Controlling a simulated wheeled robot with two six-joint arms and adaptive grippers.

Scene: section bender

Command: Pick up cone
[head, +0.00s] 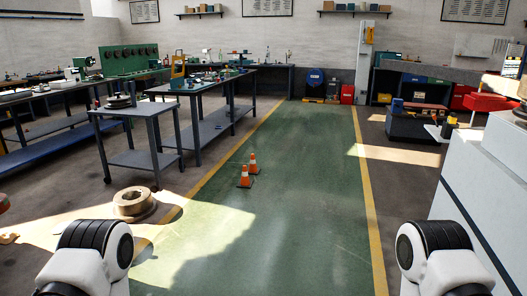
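Two small orange-and-white traffic cones stand upright on the green floor lane, ahead and near the middle of the head view. The nearer cone (244,177) is slightly left of and in front of the farther cone (253,163). They stand close together, and I cannot tell whether their bases touch. Parts of my two arms show at the bottom left and bottom right corners, well short of the cones. Neither gripper is in view.
A yellow line edges the green lane (300,195) on each side; the lane around the cones is clear. A metal ring (134,203) lies on the floor at left, near a grey cart (138,159) and workbench (205,88). A pale machine cabinet (485,185) stands at right.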

